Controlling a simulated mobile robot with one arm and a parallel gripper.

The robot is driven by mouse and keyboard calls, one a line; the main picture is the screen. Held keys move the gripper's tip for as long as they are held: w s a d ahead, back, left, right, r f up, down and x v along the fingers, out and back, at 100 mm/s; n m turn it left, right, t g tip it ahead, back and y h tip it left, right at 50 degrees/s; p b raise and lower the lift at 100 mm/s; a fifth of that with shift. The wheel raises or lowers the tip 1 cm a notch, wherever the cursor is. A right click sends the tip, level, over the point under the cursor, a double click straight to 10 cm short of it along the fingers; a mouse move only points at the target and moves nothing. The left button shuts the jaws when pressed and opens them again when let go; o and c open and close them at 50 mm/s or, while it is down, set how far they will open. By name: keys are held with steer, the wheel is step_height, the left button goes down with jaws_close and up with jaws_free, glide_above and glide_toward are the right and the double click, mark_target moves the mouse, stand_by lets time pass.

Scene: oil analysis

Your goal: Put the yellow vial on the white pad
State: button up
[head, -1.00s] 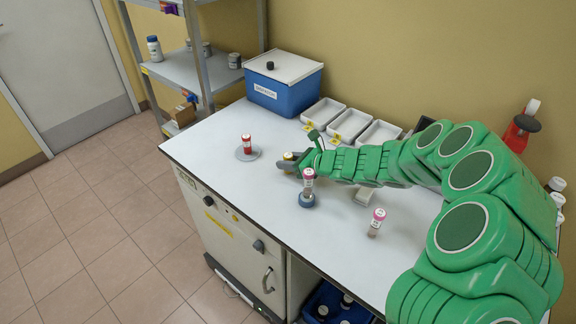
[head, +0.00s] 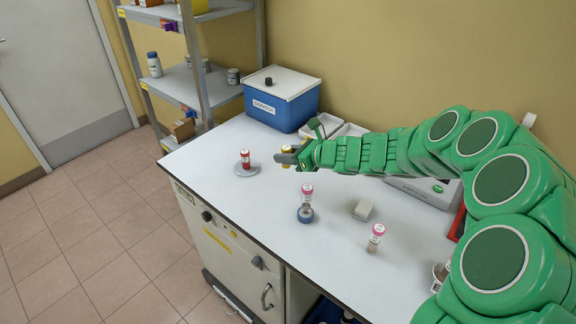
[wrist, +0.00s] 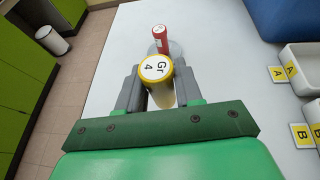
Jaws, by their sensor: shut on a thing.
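The yellow vial (wrist: 157,70), its cap marked "Gr 4", is upright between the grey fingers of my gripper (wrist: 158,82), which is shut on it. In the head view the vial (head: 286,150) is partly hidden by my gripper (head: 285,158); I cannot tell its exact height above the bench. A pale round pad (head: 246,171) lies just left of my gripper, with a red vial (head: 244,159) standing on it; both show ahead in the wrist view. I cannot tell for certain which is the white pad.
Another pink-capped vial (head: 376,237) stands to the right. A blue box (head: 284,101) with a white lid and white trays (wrist: 300,65) are at the back. The front left bench is clear.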

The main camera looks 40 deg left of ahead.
steer(key=shift+r, duration=0.55)
steer(key=shift+w+d+r, duration=0.15)
steer(key=shift+d+r, duration=0.05)
steer(key=shift+d, duration=0.35)
steer(key=s+d+r, duration=0.2)
steer(key=d, duration=0.8)
steer(key=s+d+r+g, duration=0.1)
steer(key=s+d+r, duration=0.1)
steer(key=d, duration=0.8)
steer(key=s+d+r, duration=0.2)
steer(key=d, duration=0.9)
steer(key=n, duration=0.1)
glide_above(365, 206)
steer(key=s, duration=0.1)
steer(key=f, duration=0.5)
steer(key=d+f, duration=0.1)
steer(key=f, duration=0.2)
steer(key=shift+s, duration=0.15)
steer(key=shift+w+a+f, duration=0.25)
steer(key=shift+w+f, duration=0.1)
steer(key=shift+f, duration=0.3)
steer(key=shift+w+a+f, duration=0.25)
steer(key=shift+w+f, duration=0.1)
steer(key=shift+f, duration=1.5)
steer(key=shift+f, duration=0.1)
